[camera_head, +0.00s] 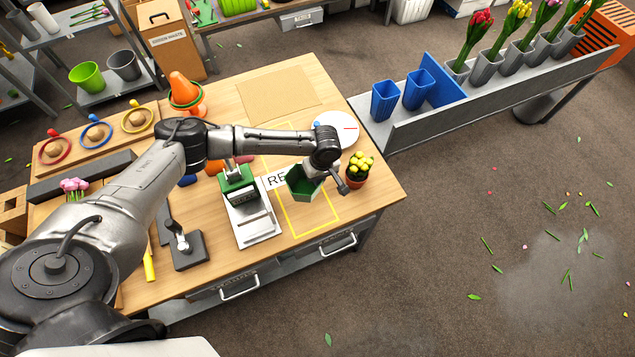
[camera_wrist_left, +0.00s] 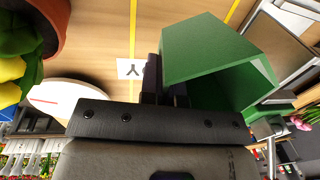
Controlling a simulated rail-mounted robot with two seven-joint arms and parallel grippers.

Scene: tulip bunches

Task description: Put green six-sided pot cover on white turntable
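The green six-sided pot cover (camera_head: 304,186) is above the yellow-outlined area near the table's right front; its open, dark inside shows. In the left wrist view the cover (camera_wrist_left: 212,50) fills the upper right. My left gripper (camera_head: 333,181) is at the cover's right side. In the left wrist view its two fingers (camera_wrist_left: 165,85) stand close together at the cover's wall, one outside and one at the inner side, and appear shut on it. The white turntable (camera_head: 341,131), a flat disc with a red line, lies behind the gripper; it also shows in the left wrist view (camera_wrist_left: 50,100). My right gripper is not in view.
A terracotta pot with a yellow plant (camera_head: 357,172) stands right beside the gripper, in front of the turntable. A green-topped metal device (camera_head: 252,222) stands left of the cover. Blue cups (camera_head: 385,100) stand on a grey bench behind. A brown board (camera_head: 278,94) lies bare at the back.

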